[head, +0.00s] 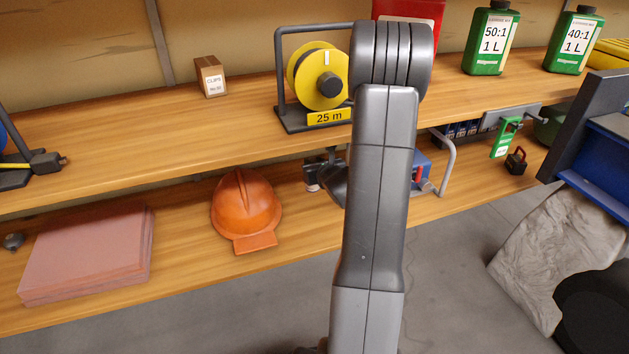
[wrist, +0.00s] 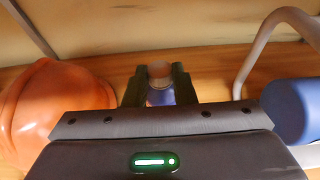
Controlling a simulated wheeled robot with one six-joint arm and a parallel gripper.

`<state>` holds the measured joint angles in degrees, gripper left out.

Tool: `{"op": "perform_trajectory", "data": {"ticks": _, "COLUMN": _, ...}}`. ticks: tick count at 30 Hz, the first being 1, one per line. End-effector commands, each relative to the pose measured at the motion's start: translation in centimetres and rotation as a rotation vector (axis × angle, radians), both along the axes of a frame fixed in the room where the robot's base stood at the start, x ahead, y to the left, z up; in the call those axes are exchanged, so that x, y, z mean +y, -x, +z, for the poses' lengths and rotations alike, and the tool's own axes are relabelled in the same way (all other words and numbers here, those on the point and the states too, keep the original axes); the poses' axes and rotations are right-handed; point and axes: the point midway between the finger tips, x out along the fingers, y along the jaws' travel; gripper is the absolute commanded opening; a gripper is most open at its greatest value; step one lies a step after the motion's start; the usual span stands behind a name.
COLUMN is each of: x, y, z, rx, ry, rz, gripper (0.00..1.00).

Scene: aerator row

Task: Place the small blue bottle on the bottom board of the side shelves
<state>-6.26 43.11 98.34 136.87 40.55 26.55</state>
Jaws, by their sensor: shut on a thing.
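In the wrist view my gripper (wrist: 158,84) is shut on the small blue bottle (wrist: 160,97), which has a pale round top and a blue lower part. The bottle is between the two dark fingers, and my gripper's body hides its lower end. Whether it touches the board is not clear. In the head view my arm hides the bottle and most of my gripper, which is over the lower board (head: 190,270) of the wooden shelves, right of the orange hard hat (head: 246,207).
The hard hat is left of my gripper in the wrist view (wrist: 55,105). A blue object (wrist: 285,110) and a grey curved handle (wrist: 270,50) stand on the right. Pink sheets (head: 90,250) lie on the lower board. A yellow cable reel (head: 318,78) stands on the board above.

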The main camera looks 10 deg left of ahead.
Motion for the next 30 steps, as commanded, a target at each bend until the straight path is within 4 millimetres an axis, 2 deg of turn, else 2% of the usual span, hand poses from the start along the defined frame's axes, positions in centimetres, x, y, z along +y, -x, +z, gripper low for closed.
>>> {"op": "perform_trajectory", "data": {"ticks": 5, "x": -0.1, "y": 0.0, "z": -1.2, "rx": -0.001, "ry": -0.002, "rz": -0.001, "gripper": 0.00}}
{"op": "perform_trajectory", "data": {"ticks": 13, "x": 0.0, "y": -0.1, "z": -5.6, "rx": -0.002, "ry": -0.001, "rz": -0.001, "gripper": 0.00}}
{"op": "perform_trajectory", "data": {"ticks": 26, "x": 0.1, "y": -0.3, "z": -5.8, "rx": -0.003, "ry": -0.001, "rz": -0.001, "gripper": 0.00}}
{"op": "perform_trajectory", "data": {"ticks": 27, "x": 0.1, "y": -0.3, "z": -5.8, "rx": -0.003, "ry": -0.001, "rz": -0.001, "gripper": 0.27}}
{"op": "perform_trajectory", "data": {"ticks": 30, "x": 0.1, "y": -0.3, "z": -5.8, "rx": -0.003, "ry": -0.001, "rz": -0.001, "gripper": 0.45}}
